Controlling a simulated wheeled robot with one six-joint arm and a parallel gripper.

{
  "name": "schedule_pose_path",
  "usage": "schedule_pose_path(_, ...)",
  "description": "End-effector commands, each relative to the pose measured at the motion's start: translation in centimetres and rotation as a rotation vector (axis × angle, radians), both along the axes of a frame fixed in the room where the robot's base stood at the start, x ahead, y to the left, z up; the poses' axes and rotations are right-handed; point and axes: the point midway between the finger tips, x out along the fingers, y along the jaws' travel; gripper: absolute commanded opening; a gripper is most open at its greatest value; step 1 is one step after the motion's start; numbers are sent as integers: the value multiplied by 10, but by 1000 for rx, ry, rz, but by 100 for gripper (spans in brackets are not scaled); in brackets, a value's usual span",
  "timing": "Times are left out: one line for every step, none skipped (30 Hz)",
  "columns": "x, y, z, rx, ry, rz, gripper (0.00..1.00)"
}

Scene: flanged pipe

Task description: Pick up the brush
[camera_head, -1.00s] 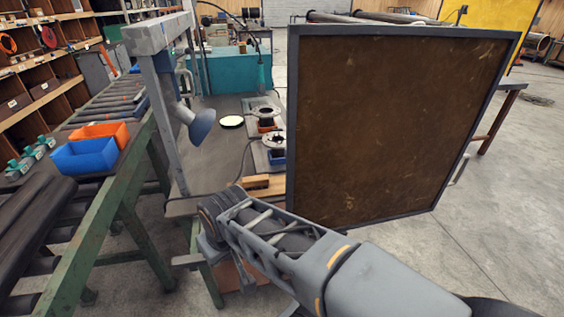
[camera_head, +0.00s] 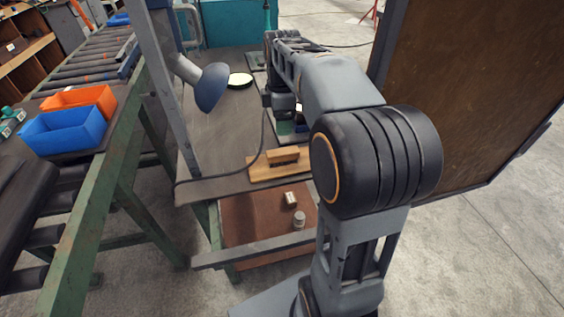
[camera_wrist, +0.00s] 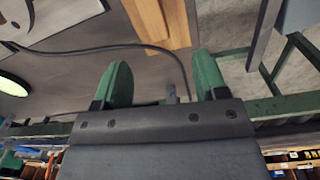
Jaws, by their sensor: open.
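The brush (camera_head: 283,156) appears to be the small wooden block with a dark underside, lying on a light wooden board (camera_head: 262,174) near the front of the grey bench. In the wrist view wooden pieces (camera_wrist: 152,18) show at the top edge, cut off by the frame; I cannot clearly tell brush from board there. My gripper (camera_wrist: 162,62) has its two green fingers spread with nothing between them. The wood lies beyond the fingertips, apart from them. In the head view my gripper (camera_head: 286,126) is partly hidden by my arm, just behind the brush.
A blue lamp head (camera_head: 211,88) on a grey post stands left of the brush. A dark cable runs over the bench top (camera_head: 215,150). A large brown panel (camera_head: 480,90) stands at the right. A lower shelf (camera_head: 250,217) holds a small box and a small jar.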

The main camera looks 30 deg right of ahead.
Motion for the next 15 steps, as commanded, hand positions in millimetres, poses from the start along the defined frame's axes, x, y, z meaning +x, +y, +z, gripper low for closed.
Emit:
schedule_pose_path(5, -5, -4, 1, 9, 39, 66)
schedule_pose_path(7, -6, -6, 2, 15, 61, 66)
schedule_pose_path(9, -8, -8, 3, 20, 85, 66)
schedule_pose_path(10, -9, -11, 3, 23, 99, 66)
schedule_pose_path(11, -9, -15, 4, 26, 110, 66)
schedule_pose_path(12, -10, -22, 4, 28, 119, 66)
schedule_pose_path(12, -10, -27, 5, 29, 125, 66)
schedule_pose_path(12, -10, -33, 5, 31, 128, 66)
schedule_pose_path(12, -10, -40, 5, 30, 130, 66)
schedule_pose_path(12, -9, -45, 5, 31, 130, 66)
schedule_pose_path(12, -9, -50, 4, 29, 130, 66)
schedule_pose_path(12, -9, -57, 5, 30, 130, 66)
schedule_pose_path(12, -9, -62, 4, 29, 130, 66)
schedule_pose_path(12, -9, -66, 4, 28, 130, 66)
schedule_pose_path(12, -9, -71, 4, 28, 130, 66)
